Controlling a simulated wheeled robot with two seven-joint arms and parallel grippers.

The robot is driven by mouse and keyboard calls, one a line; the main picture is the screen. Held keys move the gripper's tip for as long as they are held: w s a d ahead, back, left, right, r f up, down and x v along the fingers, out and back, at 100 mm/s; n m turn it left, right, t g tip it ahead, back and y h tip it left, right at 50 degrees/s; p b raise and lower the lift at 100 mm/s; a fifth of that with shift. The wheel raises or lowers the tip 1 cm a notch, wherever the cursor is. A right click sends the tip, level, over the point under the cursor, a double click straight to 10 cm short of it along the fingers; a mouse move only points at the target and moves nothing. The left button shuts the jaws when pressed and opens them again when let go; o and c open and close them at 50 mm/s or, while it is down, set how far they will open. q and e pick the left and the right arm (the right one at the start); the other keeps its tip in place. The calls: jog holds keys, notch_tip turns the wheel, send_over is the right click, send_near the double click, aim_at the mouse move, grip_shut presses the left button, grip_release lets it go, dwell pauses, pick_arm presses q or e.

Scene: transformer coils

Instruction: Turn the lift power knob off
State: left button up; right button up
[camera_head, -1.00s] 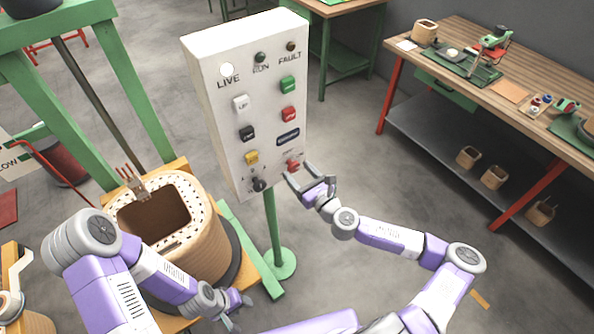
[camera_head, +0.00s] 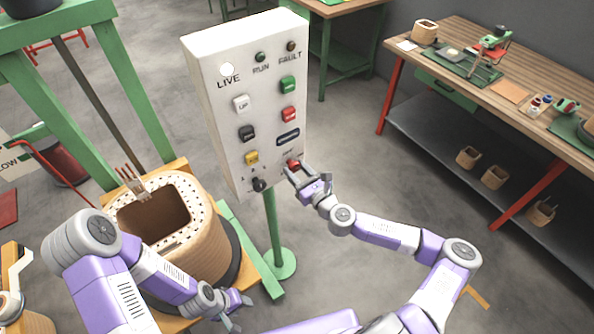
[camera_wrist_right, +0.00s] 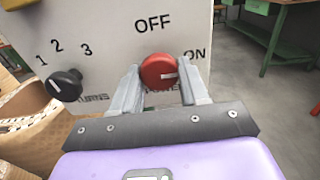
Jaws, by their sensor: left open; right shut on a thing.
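The red power knob (camera_wrist_right: 159,71) is low on the white control panel (camera_head: 232,130), with OFF printed above it and ON to its right. My left gripper (camera_head: 236,311) is open and empty, low in front of the coil.
A black selector knob (camera_wrist_right: 64,84), marked 1, 2, 3, sits left of the red knob. Several push buttons sit higher on the panel. A wooden coil (camera_head: 190,245) stands below left. A workbench (camera_head: 450,40) is at the right, with open floor between.

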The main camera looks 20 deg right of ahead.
jog(key=shift+n, duration=0.3)
jog(key=n, duration=0.3)
jog(key=shift+n+b, duration=0.35)
jog(key=shift+n, duration=0.05)
jog(key=n, duration=0.4)
jog(key=shift+d+n+b, duration=0.1)
jog(key=shift+n+b, duration=0.2)
jog(key=shift+b, duration=0.1)
jog(key=n, duration=0.4)
jog(key=shift+b, duration=0.35)
jog(key=n, duration=0.4)
jog(key=shift+r+n+b, duration=0.1)
jog(key=shift+n+b, duration=0.2)
jog(key=shift+b, duration=0.05)
jog(key=o, duration=1)
jog(key=shift+s, duration=0.1)
